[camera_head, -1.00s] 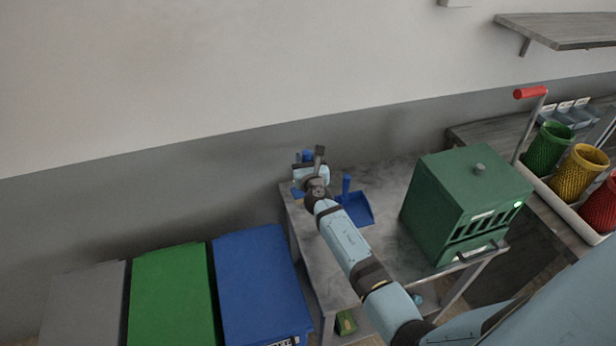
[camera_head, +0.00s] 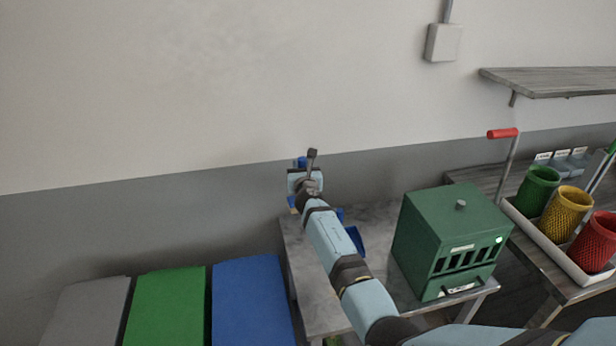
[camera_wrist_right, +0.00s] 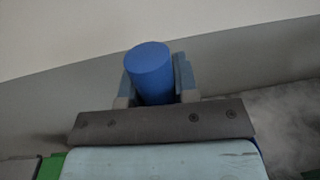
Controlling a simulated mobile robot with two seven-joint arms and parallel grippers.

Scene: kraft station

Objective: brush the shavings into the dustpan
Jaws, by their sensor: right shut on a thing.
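My right gripper (camera_head: 302,167) is at the far left corner of the grey table, raised toward the wall. It is shut on a blue cylindrical handle, likely the brush's; the handle's top (camera_wrist_right: 150,62) stands up between the fingers in the right wrist view. A little blue and tan shows beside the gripper in the head view, possibly the brush's lower part. The blue dustpan (camera_head: 357,241) lies on the table, right of my forearm, which partly covers it. I cannot make out shavings. My left gripper is not in view.
A green machine (camera_head: 446,240) with a red-handled lever stands right of the dustpan. Grey, green (camera_head: 168,305) and blue (camera_head: 250,300) bins stand left of the table (camera_head: 382,216). Green, yellow and red mesh cups stand in a tray at the right.

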